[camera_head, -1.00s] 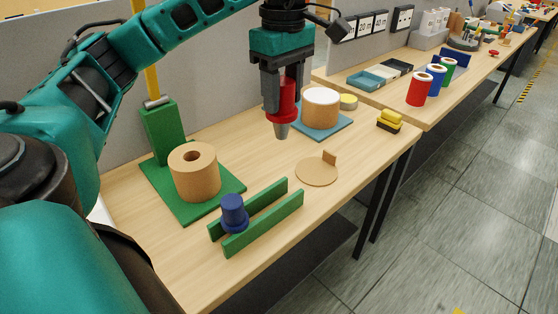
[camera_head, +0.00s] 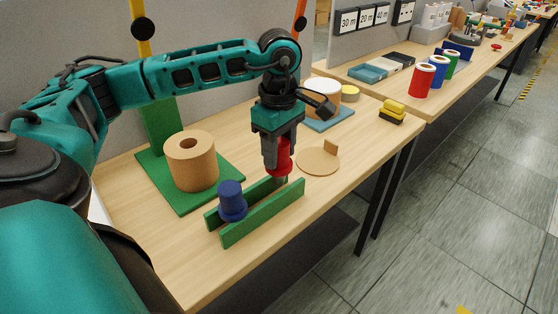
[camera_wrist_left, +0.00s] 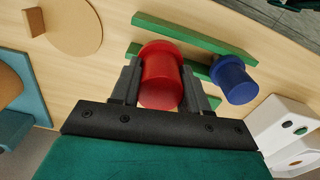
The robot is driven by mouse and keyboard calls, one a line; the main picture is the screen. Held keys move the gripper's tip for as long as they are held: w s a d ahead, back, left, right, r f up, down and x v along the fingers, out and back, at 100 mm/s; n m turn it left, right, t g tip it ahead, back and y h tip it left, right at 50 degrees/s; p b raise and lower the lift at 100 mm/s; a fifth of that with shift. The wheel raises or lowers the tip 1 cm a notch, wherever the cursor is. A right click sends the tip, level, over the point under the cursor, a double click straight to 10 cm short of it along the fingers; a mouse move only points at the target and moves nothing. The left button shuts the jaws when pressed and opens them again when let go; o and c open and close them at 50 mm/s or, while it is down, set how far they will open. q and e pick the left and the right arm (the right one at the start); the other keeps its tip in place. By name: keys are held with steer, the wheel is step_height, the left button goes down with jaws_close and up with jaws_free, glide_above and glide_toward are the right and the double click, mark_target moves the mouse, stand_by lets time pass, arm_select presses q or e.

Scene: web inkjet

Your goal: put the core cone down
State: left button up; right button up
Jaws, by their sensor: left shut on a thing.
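My left gripper (camera_head: 278,155) is shut on the red core cone (camera_head: 281,166). The cone hangs low at the far right end of the green rack (camera_head: 262,220), which has two parallel rails. In the left wrist view the red cone (camera_wrist_left: 161,77) sits between the fingers, with the rails (camera_wrist_left: 195,35) behind it. I cannot tell whether it touches the rails. A blue cone (camera_head: 231,200) stands between the rails at the left end; it also shows in the left wrist view (camera_wrist_left: 234,80). My right gripper is in neither view.
A brown roll (camera_head: 191,162) stands on a green base left of the rack. A round tan disc (camera_head: 317,161) with a tab lies just beyond the rack's right end. A white-topped roll sits on a blue board (camera_head: 331,119). Yellow-black blocks (camera_head: 392,111) lie near the right edge.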

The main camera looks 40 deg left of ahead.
mark_target(279, 162)
arm_select(q)
steer(key=shift+f, duration=1.65)
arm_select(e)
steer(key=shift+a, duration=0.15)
arm_select(q)
steer(key=shift+f+b, duration=0.45)
steer(key=shift+b, duration=0.05)
steer(key=o, duration=1.1)
steer(key=shift+o, duration=0.2)
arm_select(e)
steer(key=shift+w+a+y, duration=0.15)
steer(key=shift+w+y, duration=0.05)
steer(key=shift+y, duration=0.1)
arm_select(q)
steer(key=shift+r, duration=0.1)
steer(key=shift+r+p, duration=0.3)
steer(key=shift+p, duration=0.05)
step_height(279, 162, up, 12)
steer(key=shift+r+p, duration=0.1)
steer(key=shift+p, duration=0.4)
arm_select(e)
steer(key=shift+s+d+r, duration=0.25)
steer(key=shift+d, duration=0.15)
